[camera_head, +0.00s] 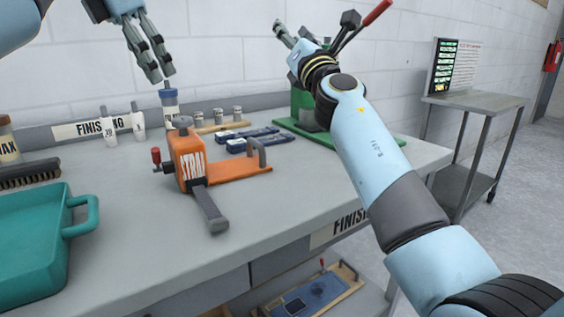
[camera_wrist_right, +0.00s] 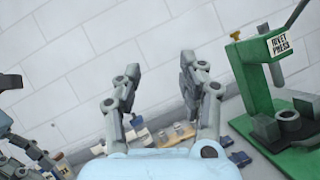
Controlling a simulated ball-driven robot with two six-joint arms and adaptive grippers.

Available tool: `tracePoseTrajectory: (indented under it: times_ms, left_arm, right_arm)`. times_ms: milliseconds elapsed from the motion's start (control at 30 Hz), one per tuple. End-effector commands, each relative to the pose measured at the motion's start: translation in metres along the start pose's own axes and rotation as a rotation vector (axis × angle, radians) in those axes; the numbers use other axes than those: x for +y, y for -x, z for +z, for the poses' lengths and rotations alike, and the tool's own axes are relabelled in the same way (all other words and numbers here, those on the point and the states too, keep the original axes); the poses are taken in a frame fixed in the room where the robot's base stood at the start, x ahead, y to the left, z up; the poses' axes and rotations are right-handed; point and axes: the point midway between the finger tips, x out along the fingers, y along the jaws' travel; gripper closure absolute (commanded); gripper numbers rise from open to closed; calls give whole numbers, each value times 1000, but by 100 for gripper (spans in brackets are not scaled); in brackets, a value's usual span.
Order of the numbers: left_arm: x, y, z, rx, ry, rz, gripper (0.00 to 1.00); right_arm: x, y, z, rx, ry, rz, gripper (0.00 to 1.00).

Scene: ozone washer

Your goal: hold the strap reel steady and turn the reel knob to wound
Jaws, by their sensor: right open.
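The strap reel (camera_head: 189,160) is an orange body marked STRAP on an orange base on the grey workbench, near the middle of the head view. A grey knob (camera_head: 181,122) tops it, a small red grip (camera_head: 156,155) sticks out at its left, and a grey bar (camera_head: 210,208) extends toward the front. Which part is the reel knob is unclear. My right gripper (camera_wrist_right: 158,70) is open and empty, over the bench's back near the wall, away from the reel.
The green rivet press (camera_wrist_right: 265,90) stands close to my right gripper. A teal tray (camera_head: 80,228) and a brush (camera_head: 28,176) lie at the left. A white-labelled bottle (camera_head: 170,103), small grey pieces and blue tools (camera_head: 247,135) lie behind the reel. Bare bench lies in front of it.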

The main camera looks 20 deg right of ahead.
Motion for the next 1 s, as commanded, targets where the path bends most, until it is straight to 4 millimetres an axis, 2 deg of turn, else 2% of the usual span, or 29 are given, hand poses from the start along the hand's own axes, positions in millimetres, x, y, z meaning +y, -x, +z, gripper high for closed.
tracePoseTrajectory:
  times_ms: [67,133,300,400,567,667,767,1000]
  left_arm:
    - [0,0,0,0,0,0,62]
    - [0,0,0,0,0,0,62]
    - [0,0,0,0,0,0,62]
    - [0,0,0,0,0,0,62]
    - [0,0,0,0,0,0,62]
    - [0,0,0,0,0,0,62]
    - [0,0,0,0,0,0,62]
    - [0,0,0,0,0,0,62]
  right_arm:
    - [13,12,1,-16,109,-10,58]
    - [10,41,-28,56,211,-4,58]
    - [-5,105,-98,260,319,32,58]
    - [-12,138,-129,362,360,48,58]
    - [-19,174,-156,463,396,63,58]
    - [-21,181,-164,489,405,68,58]
    - [-22,176,-170,497,408,69,58]
    - [-23,137,-189,495,407,69,58]
